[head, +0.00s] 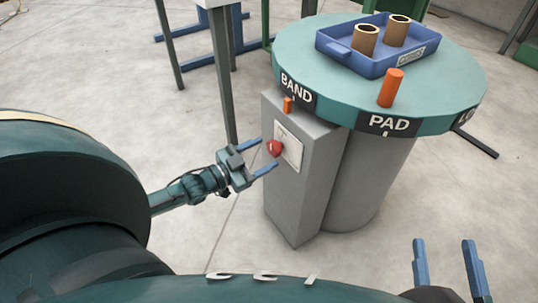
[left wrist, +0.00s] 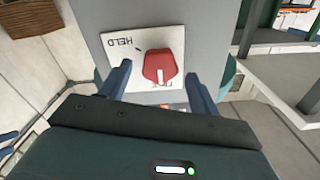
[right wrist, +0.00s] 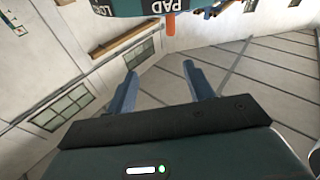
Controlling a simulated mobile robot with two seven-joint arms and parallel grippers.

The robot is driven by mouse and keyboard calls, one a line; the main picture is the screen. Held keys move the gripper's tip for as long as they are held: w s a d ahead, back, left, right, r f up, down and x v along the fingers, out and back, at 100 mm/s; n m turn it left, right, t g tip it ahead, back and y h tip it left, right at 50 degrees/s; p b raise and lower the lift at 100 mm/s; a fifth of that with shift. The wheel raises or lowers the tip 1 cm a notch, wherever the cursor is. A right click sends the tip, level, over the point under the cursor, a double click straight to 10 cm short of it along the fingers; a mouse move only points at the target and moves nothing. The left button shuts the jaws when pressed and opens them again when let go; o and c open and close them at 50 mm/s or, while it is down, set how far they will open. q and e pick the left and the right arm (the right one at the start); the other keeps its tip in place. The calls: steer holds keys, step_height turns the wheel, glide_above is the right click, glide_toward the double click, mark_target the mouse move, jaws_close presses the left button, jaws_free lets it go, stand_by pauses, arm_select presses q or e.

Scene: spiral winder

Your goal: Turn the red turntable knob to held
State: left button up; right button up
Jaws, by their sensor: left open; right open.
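The red knob (head: 274,148) sits on a white label plate (head: 291,152) on the grey post beside the turntable (head: 290,62). In the left wrist view the knob (left wrist: 159,64) lies between my left fingers, with gaps at both sides. Its white mark points down in that picture, toward a second label that is mostly hidden. The word HELD (left wrist: 122,41) and a small tick are up and left of the knob. My left gripper (head: 268,154) is open around the knob. My right gripper (head: 443,241) is open and empty, low at the right.
The turntable carries a blue tray (head: 358,64) with two brown tubes, an orange peg (head: 391,87) and BAND and PAD labels on its rim. A small orange pointer (head: 287,105) stands on the post. A table leg (head: 222,75) is behind my left arm. Floor at front right is clear.

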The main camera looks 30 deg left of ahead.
mark_target(276, 147)
arm_select(q)
steer(key=shift+b+x, duration=0.3)
steer(key=shift+x, duration=1.1)
steer(key=shift+c, duration=0.2)
steer(key=c, duration=0.9)
